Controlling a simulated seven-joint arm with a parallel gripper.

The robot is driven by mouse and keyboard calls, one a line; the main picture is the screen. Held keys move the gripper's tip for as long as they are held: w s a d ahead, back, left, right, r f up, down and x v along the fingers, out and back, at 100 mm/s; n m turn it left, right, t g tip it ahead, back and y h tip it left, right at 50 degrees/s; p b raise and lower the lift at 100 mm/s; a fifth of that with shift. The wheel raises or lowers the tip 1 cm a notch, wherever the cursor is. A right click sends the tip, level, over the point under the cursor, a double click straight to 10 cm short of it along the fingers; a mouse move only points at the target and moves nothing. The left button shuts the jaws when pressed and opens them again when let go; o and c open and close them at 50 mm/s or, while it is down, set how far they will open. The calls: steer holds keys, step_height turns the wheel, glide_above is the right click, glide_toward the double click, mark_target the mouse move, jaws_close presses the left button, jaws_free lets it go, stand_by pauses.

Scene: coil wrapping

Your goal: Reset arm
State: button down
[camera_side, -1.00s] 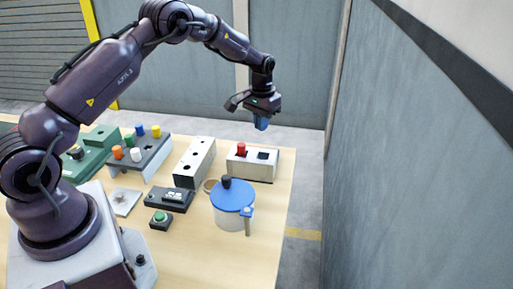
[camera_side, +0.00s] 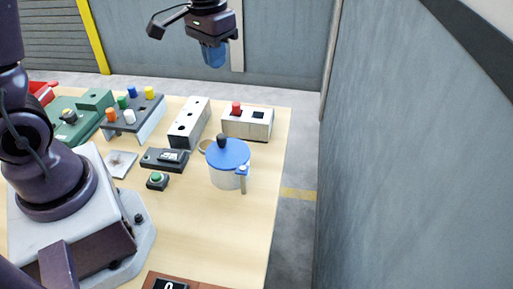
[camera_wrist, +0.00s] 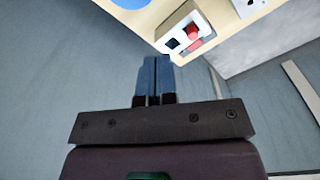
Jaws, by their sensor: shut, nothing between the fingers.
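My gripper (camera_side: 214,56) is high above the back of the table, in front of the grey wall. Its blue fingers are together with nothing between them, and they also show together in the wrist view (camera_wrist: 154,72). It is well apart from everything on the table. Below it stand a white coil winder with a blue lid (camera_side: 228,153) and black knob, and a white box with a red peg (camera_side: 247,123) and a dark square opening. The same box (camera_wrist: 185,35) shows in the wrist view.
A light box with dark holes (camera_side: 189,123), a rack with several coloured pegs (camera_side: 134,116), a dark device (camera_side: 164,160) and a green button box (camera_side: 157,181) stand on the table. A green machine (camera_side: 70,120) is at left. The table's front right is clear; a grey wall (camera_side: 410,150) rises at right.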

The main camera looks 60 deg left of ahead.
steer(key=s+d+r+m+t, duration=0.1)
steer(key=s+d+r+t, duration=0.1)
steer(key=s, duration=0.5)
steer(key=s+d+r+m+t, duration=0.1)
steer(key=s+d+r+t, duration=0.2)
steer(key=s+r, duration=0.3)
steer(key=shift+s+d+r, duration=0.35)
steer(key=shift+s+d, duration=0.25)
steer(key=shift+s, duration=0.25)
steer(key=w+a+f+n+g, duration=0.2)
steer(key=w+a+f, duration=0.3)
steer(key=w, duration=0.4)
steer(key=w+a+f+n+g, duration=0.1)
steer(key=w+a+f+n, duration=0.3)
steer(key=w, duration=0.6)
steer(key=w+a+f+n+g, duration=0.2)
steer(key=w+a+f+n, duration=0.1)
steer(key=w+a+f, duration=0.5)
steer(key=shift+w+a+g, duration=0.2)
steer(key=shift+w+g, duration=0.1)
steer(key=shift+w, duration=0.95)
